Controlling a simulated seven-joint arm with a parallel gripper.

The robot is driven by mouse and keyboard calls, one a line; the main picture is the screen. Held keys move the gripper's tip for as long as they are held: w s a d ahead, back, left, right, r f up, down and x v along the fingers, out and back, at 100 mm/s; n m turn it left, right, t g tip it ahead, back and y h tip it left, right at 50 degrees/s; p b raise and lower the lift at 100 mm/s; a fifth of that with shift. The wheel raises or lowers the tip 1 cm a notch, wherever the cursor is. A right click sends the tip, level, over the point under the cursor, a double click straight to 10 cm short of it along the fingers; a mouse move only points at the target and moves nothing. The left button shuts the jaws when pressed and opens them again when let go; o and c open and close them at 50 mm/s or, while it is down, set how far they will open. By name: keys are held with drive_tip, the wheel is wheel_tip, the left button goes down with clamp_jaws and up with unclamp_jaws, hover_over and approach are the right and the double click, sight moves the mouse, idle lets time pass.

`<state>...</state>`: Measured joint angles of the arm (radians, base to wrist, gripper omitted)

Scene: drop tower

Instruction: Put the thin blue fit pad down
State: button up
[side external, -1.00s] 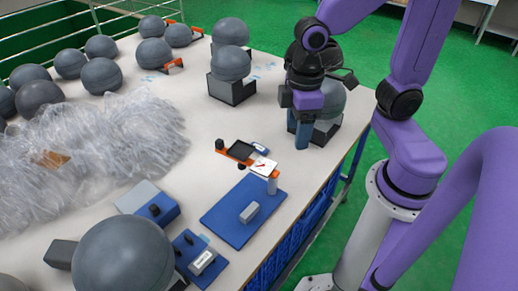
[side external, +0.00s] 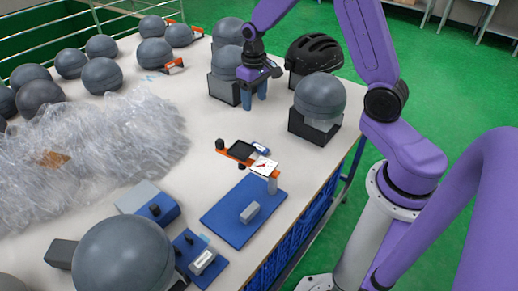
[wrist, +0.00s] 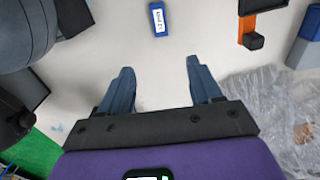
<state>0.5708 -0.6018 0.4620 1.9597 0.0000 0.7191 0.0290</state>
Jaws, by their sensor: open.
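My gripper (side external: 255,92) is open above the table beside the grey ball-shaped headforms on dark blocks. In the wrist view its two blue-grey fingers (wrist: 157,88) are apart, with only bare table showing between them. A small blue piece with a white label (wrist: 158,19) lies flat ahead of the fingertips, clear of them. It also shows by the orange tool in the side view (side external: 260,148). I cannot tell whether it is the fit pad. Small pale-blue marks (wrist: 57,128) show on the table left of the fingers, too small to identify.
A headform on a dark block (side external: 319,103) stands right of my gripper, with a black helmet (side external: 315,52) behind it. Another headform (side external: 229,66) is close on the left. An orange tool (side external: 240,151) and a blue mat (side external: 237,222) lie nearer. Crumpled clear plastic (side external: 90,150) covers the left.

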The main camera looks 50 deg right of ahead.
wheel_tip(320, 180, down, 17)
drive_tip(key=shift+a+f, duration=0.1)
drive_tip(key=shift+f, duration=0.05)
clamp_jaws()
idle(0.9)
drive_tip(key=shift+w, duration=0.1)
drive_tip(key=shift+r, duration=0.35)
drive_tip(key=r, duration=0.3)
drive_tip(key=shift+s, duration=0.25)
drive_tip(key=s+a+r, duration=0.2)
drive_tip(key=s+r, duration=0.7)
drive_tip(key=s, duration=0.4)
drive_tip(key=w+a+r, duration=0.3)
drive_tip(key=w+a, duration=0.1)
drive_tip(key=w, duration=0.1)
